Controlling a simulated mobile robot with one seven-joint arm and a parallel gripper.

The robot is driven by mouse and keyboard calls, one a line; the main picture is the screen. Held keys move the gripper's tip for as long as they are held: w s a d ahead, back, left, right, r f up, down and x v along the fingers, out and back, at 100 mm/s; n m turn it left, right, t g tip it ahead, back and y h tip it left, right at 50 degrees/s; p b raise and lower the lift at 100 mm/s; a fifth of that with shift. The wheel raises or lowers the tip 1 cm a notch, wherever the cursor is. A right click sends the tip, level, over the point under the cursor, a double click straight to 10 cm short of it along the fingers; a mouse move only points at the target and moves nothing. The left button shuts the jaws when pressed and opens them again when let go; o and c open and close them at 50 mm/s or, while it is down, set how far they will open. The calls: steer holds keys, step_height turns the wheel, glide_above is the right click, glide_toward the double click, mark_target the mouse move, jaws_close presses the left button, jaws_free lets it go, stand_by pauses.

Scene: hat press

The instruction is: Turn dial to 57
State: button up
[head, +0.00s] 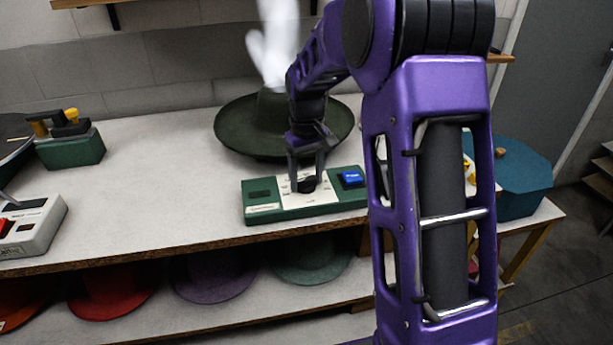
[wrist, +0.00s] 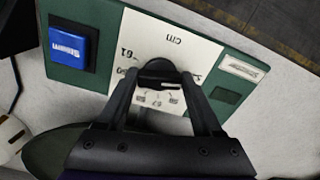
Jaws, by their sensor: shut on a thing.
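A green control box (head: 262,215) stands near the front edge of the white table. It has a white scale plate (head: 318,200), a black dial (head: 307,185) and a blue button (head: 353,178). My gripper (head: 306,180) reaches down from above and is shut on the dial. In the wrist view the dial (wrist: 158,72) sits between the fingertips (wrist: 160,82). The plate (wrist: 183,45) shows "cm" and numbers around the dial, one looking like 61 and one like 57. They appear upside down. The dial's pointer and exact setting are hard to make out.
A dark green hat (head: 240,125) lies behind the box, with a white form above it. A grey device with a red button (head: 30,228) and a green block (head: 70,148) are at left. Coloured hats (head: 210,275) lie on the shelf below. The table's left middle is clear.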

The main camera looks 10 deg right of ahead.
steer(key=shift+r+m, duration=0.1)
steer(key=shift+m, duration=0.2)
steer(key=m+p, duration=0.2)
steer(key=m, duration=0.2)
steer(key=shift+a, duration=0.1)
steer(key=m+p, duration=0.2)
steer(key=m, duration=0.3)
steer(key=m+p, duration=0.2)
steer(key=m, duration=0.2)
steer(key=shift+w+a, duration=0.1)
steer(key=shift+m+p, duration=0.85)
steer(key=shift+m, duration=1.45)
steer(key=o, duration=1.4)
steer(key=shift+c, duration=0.2)
